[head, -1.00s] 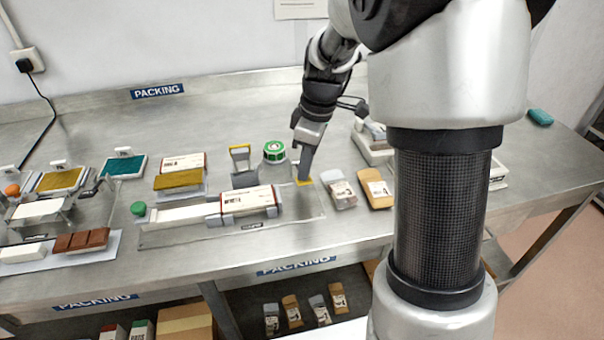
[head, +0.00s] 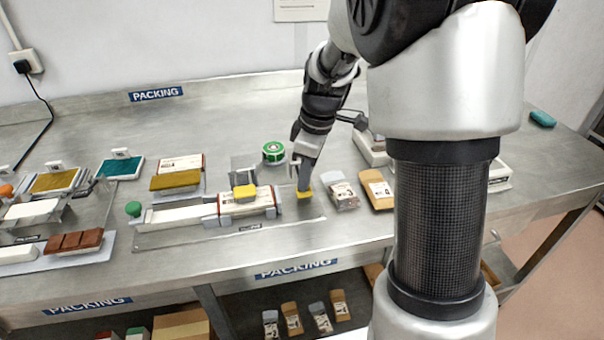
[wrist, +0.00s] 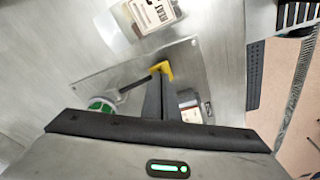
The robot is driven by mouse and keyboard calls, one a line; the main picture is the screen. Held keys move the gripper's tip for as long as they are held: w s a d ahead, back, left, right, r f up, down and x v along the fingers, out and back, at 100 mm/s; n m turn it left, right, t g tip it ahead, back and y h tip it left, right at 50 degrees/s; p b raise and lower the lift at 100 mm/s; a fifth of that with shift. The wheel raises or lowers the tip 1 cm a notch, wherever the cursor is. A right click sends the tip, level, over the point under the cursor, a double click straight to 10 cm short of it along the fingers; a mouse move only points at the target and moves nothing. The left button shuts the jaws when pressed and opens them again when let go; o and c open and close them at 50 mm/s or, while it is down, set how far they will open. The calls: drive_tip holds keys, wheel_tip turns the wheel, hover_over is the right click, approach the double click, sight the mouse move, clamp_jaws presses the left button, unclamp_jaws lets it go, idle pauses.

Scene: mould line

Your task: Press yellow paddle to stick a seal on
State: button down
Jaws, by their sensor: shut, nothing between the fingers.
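My gripper (head: 303,187) is shut and empty, pointing down with its tips at the yellow paddle (head: 305,194), at the right end of a clear base plate (head: 270,233). The fingers cover part of the paddle. In the wrist view the yellow paddle (wrist: 166,70) shows just beyond the dark fingers (wrist: 159,88). A wrapped bar (head: 262,199) lies in the grey holder of the fixture. A yellow block (head: 244,191) on the swinging arm (head: 243,168) is down at the bar's top; whether a seal is on the bar is hidden.
A green and white roll (head: 274,151) stands behind the fixture. Two labelled packets (head: 343,195) (head: 380,189) lie to the right. Trays with gold and teal pads (head: 122,168) and chocolate bars (head: 75,242) are at the left. Bare steel bench is clear behind.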

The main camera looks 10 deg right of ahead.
wheel_tip(320, 180, up, 10)
drive_tip(key=p, duration=0.7)
idle(0.8)
idle(0.3)
drive_tip(key=s+r+m+t+h+p, duration=0.1)
drive_tip(key=s+r+m+t+p, duration=0.3)
drive_tip(key=s+r+m+p, duration=0.3)
drive_tip(key=s+r+m, duration=0.5)
drive_tip(key=s+r, duration=0.6)
drive_tip(key=s, duration=0.3)
drive_tip(key=shift+r+t+h+p, duration=0.3)
drive_tip(key=shift+r+p, duration=0.05)
drive_tip(key=shift+p, duration=0.05)
drive_tip(key=shift+s+a, duration=0.1)
